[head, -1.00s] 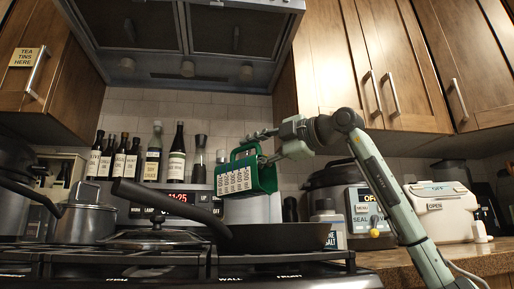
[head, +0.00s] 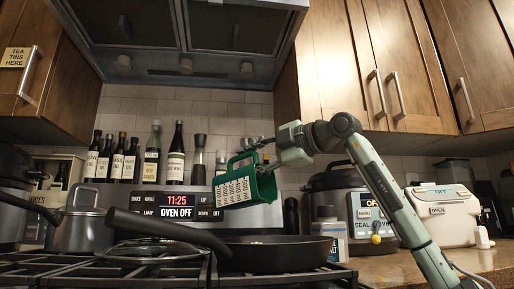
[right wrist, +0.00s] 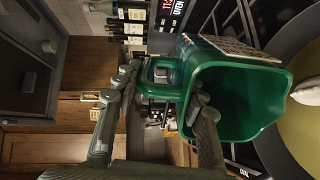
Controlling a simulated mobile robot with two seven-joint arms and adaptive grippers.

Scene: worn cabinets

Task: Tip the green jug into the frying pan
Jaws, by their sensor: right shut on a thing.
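The green jug (head: 264,188), with a white measuring scale on its side, hangs tilted above the frying pan and apart from it. My right gripper (head: 268,146) is shut on the jug near its handle. In the right wrist view the fingers (right wrist: 165,88) are at the handle side, one overlapping the jug's mouth; the jug (right wrist: 235,108) shows its open green inside, with no contents visible. The dark frying pan (head: 275,256) sits on the hob, its long handle pointing left. Part of the pan (right wrist: 272,150) shows in the wrist view, with a yellowish area inside. My left gripper is out of view.
A steel pot (head: 75,230) and a glass lid (head: 145,250) are left of the pan. Several bottles (head: 152,155) stand behind. A multicooker (head: 355,190) and a white salt container (head: 330,236) stand at the right. The range hood (head: 185,40) hangs above.

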